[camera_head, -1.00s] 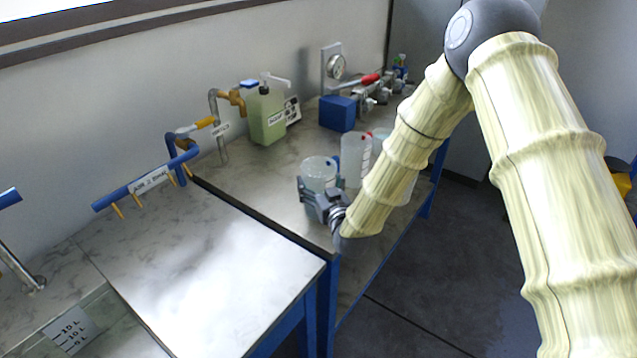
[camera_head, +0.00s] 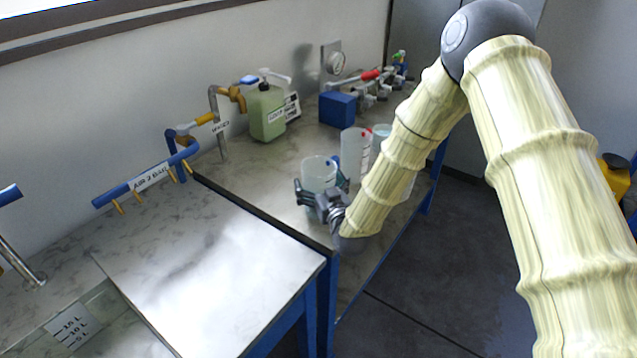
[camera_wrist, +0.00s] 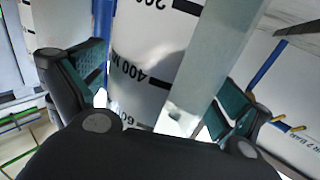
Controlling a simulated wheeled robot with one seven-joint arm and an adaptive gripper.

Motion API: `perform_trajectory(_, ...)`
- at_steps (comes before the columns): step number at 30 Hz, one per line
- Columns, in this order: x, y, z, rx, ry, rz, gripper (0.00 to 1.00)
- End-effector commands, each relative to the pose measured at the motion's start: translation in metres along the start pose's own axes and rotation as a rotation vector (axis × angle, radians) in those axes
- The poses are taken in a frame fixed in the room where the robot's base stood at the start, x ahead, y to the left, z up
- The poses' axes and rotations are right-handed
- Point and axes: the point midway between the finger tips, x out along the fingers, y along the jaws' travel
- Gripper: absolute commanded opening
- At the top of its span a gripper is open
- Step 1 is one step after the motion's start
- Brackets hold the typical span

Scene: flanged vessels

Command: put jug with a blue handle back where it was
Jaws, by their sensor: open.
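A clear jug (camera_head: 318,172) stands on the bench near its front edge, just beyond my gripper. A small blue part, possibly its handle (camera_head: 344,184), shows at its right side. My gripper (camera_head: 322,192) is open, with its fingers on either side of the jug. In the wrist view, the jug's marked wall (camera_wrist: 145,65) fills the space between the spread fingers of my gripper (camera_wrist: 155,85). A pale grey strip runs down in front of that wall; I cannot tell which part it is. The jug's base is hidden.
Other clear vessels (camera_head: 354,152) stand close behind and to the right, partly behind my arm. A blue block (camera_head: 337,110), a green canister (camera_head: 266,113) and pipes line the back. The steel bench top (camera_head: 215,265) at left is clear.

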Motion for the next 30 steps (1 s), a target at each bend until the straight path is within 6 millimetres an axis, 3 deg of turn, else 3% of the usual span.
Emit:
perform_trajectory(8, -0.008, 0.000, 0.000, 0.000, -0.001, 0.000, 1.00)
perform_trajectory(21, -0.085, 0.000, 0.001, -0.001, -0.001, 0.000, 1.00)
perform_trajectory(30, -0.117, 0.000, -0.002, 0.000, 0.000, 0.000, 1.00)
